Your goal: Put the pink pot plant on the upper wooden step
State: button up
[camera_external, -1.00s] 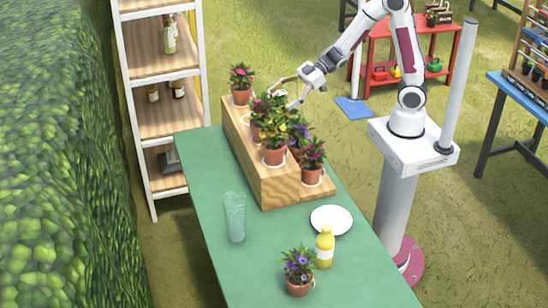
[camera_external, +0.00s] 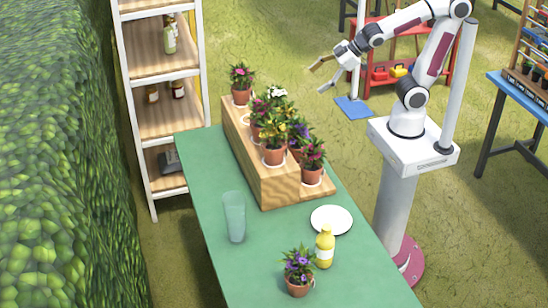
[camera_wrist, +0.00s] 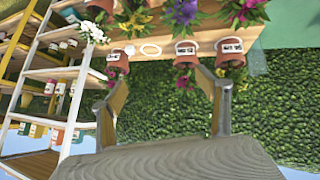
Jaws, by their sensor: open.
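A wooden two-step stand (camera_external: 285,192) holds several plants in terracotta pots. A pink-flowered pot plant (camera_external: 241,84) stands at the far end of the upper step. Another pink-flowered plant (camera_external: 259,110) stands nearer on the upper step, partly hidden by leaves. A third, pink-red plant (camera_external: 313,160) stands at the near end of the lower step. My gripper (camera_external: 319,77) is open and empty, up in the air to the right of the stand. Its two spread fingers (camera_wrist: 167,105) show in the wrist view, with nothing between them and the potted row beyond.
White (camera_external: 277,93), yellow (camera_external: 276,135) and purple plants (camera_external: 299,134) crowd the stand. A bare white ring (camera_external: 245,119) shows on the upper step. A glass (camera_external: 234,217), white plate (camera_external: 331,220), yellow bottle (camera_external: 325,246) and purple plant (camera_external: 298,271) stand on the green table (camera_external: 205,165).

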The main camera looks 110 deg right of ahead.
jog(key=s+a+f+g+y, duration=0.1)
jog(key=s+a+g+y, duration=0.2)
jog(key=s+a, duration=0.7)
jog(key=s, duration=0.4)
jog(key=shift+a, duration=0.3)
